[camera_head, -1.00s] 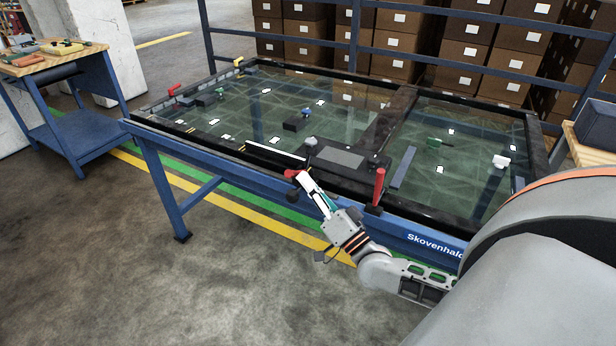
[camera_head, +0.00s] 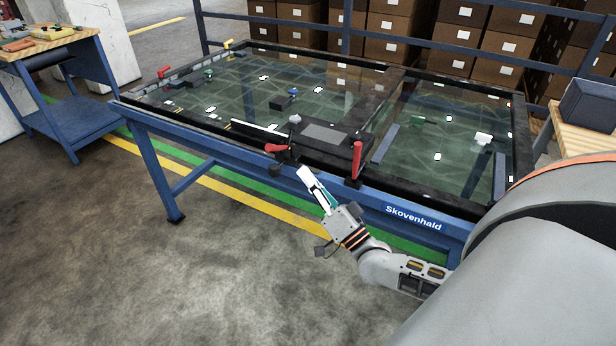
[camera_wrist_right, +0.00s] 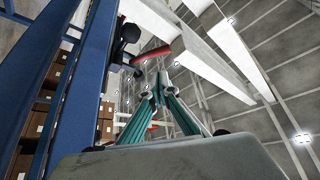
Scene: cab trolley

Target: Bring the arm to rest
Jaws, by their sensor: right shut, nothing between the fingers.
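My right gripper (camera_head: 318,190) is shut and empty in the head view. It is in front of the near edge of the blue-framed trolley table (camera_head: 413,217), just below a red-handled lever (camera_head: 276,148) on that edge. In the right wrist view my right gripper's fingers (camera_wrist_right: 160,72) meet at the tips, with a red handle (camera_wrist_right: 152,54) and a black knob showing beyond them. I cannot tell from these views whether the fingers touch the lever. My left gripper does not show.
An upright red handle (camera_head: 357,160) stands on the near edge beside a dark control box (camera_head: 322,137). A blue workbench (camera_head: 68,115) with tools stands at left. Boxes (camera_head: 440,45) are stacked behind a blue rail. The floor in front (camera_head: 130,260) is clear.

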